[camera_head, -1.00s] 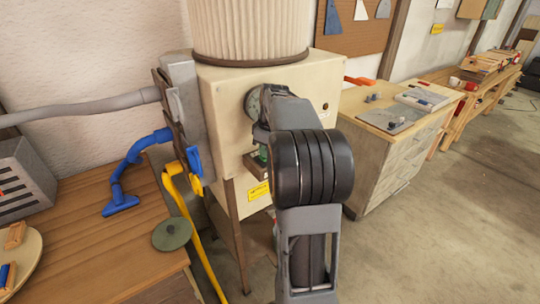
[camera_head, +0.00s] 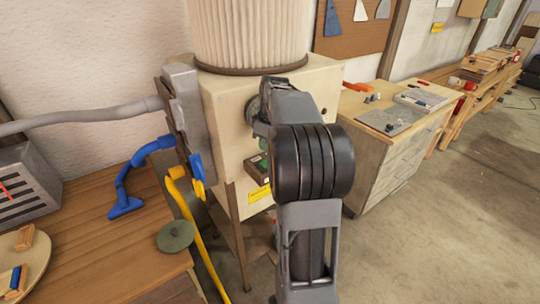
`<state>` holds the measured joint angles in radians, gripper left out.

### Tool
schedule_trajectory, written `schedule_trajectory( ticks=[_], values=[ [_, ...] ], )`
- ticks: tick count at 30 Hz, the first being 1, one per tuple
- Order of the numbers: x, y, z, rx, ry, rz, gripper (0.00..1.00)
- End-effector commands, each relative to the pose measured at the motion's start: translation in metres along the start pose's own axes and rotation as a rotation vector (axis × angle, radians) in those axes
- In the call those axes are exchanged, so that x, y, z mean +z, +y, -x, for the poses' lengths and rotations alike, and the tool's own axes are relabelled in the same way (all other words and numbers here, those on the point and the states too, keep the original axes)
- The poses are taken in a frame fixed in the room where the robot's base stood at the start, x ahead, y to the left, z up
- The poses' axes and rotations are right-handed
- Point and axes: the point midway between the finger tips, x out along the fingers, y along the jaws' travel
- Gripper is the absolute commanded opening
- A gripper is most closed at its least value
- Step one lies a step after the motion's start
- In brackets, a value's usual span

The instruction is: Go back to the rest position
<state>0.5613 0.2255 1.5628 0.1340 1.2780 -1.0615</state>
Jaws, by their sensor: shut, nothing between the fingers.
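My arm (camera_head: 308,166) rises from the bottom centre, with a thick black ribbed joint in the middle. Its grey forward link (camera_head: 288,112) reaches away from me toward the front of a cream cabinet machine (camera_head: 318,95). My gripper does not show; the arm's own links hide whatever lies beyond them. No held object shows. The arm covers part of the machine's front, including part of a round gauge (camera_head: 252,110).
A wooden bench (camera_head: 85,255) with a blue nozzle (camera_head: 125,206) and a green disc (camera_head: 176,236) is at left. A yellow hose (camera_head: 196,235) hangs beside it. A drawer cabinet (camera_head: 395,165) stands right of the machine. Open concrete floor (camera_head: 450,240) lies at right.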

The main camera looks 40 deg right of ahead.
Motion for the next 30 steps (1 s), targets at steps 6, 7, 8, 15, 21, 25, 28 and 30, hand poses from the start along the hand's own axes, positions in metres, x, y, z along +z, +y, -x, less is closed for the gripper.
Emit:
schedule_trajectory(
  ticks=[6, 7, 8, 15, 21, 25, 28, 30],
  values=[
    [-0.003, 0.0, 0.019, 0.0, 0.0, 0.0, 0.0],
    [-0.003, 0.0, 0.019, 0.0, 0.0, 0.0, 0.0],
    [-0.003, 0.0, 0.02, 0.0, 0.0, 0.0, 0.0],
    [-0.003, 0.0, 0.019, 0.0, 0.0, 0.0, 0.0],
    [-0.003, 0.0, 0.019, 0.0, 0.0, 0.0, 0.0],
    [-0.004, -0.003, 0.019, 0.002, 0.001, -0.002, 0.0],
    [-0.008, -0.017, 0.023, 0.014, 0.003, -0.019, 0.0],
    [-0.012, -0.038, 0.027, 0.032, 0.011, -0.045, 0.0]
  ],
)
